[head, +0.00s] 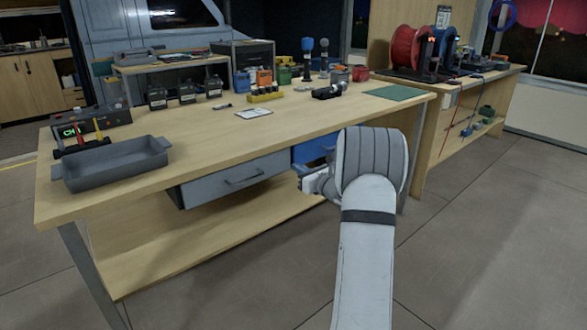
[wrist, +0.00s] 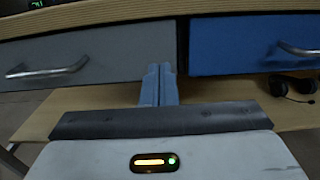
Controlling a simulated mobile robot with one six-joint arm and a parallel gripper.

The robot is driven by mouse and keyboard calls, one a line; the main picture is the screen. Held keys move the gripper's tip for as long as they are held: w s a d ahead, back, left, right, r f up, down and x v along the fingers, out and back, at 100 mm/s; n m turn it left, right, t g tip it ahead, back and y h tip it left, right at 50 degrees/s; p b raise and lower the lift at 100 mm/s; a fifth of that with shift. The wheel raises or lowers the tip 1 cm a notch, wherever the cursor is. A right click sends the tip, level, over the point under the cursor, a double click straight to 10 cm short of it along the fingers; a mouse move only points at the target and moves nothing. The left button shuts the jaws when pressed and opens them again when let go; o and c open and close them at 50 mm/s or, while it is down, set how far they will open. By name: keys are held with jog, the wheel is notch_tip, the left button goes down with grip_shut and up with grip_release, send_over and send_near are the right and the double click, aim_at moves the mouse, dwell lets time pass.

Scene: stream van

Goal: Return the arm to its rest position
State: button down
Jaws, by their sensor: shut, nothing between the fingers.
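My arm reaches up from the bottom of the head view toward the front of the workbench (head: 190,150). My gripper (wrist: 158,72) shows in the wrist view with its two fingers together and nothing between them. The fingers point at the gap between the grey drawer (wrist: 90,50) and the blue drawer (wrist: 250,45). Whether the fingertips touch the drawer fronts I cannot tell. In the head view, my own arm hides the fingertips and part of the blue drawer (head: 315,149).
A grey tray (head: 112,163) stands at the bench's left front corner. Dark headphones (wrist: 290,86) lie on the lower shelf (wrist: 90,98). Boxes and tools line the bench's back. A second bench (head: 440,125) with spools stands at right. The floor (head: 480,250) at right is clear.

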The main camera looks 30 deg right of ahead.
jog(key=s+d+p, duration=0.2)
jog(key=s, duration=0.7)
jog(key=s+a+r+n+g+y+p, duration=0.2)
jog(key=s+a+r+n+g+p, duration=0.3)
jog(key=a, duration=0.5)
jog(key=s+a+r+n+g+y+p, duration=0.25)
jog(key=a+r+n+p, duration=0.3)
jog(key=a, duration=0.35)
jog(key=s+a+r+n+g+y+p, duration=0.2)
jog(key=s+a+r+n+g+p, duration=0.2)
jog(key=a+r+n, duration=0.45)
jog(key=s+a+r+n+g+h+p, duration=0.1)
jog(key=s+r+n+h+p, duration=0.4)
jog(key=s+n+p, duration=0.2)
jog(key=s+a+r+n+g+h+p, duration=0.2)
jog(key=s+r+n+h+p, duration=0.3)
jog(key=s, duration=0.6)
jog(key=shift+a+r+n+p, duration=0.15)
jog(key=shift+r+n+p, duration=0.4)
jog(key=shift+n+p, duration=0.7)
jog(key=shift+s+g, duration=0.1)
jog(key=shift+g, duration=0.15)
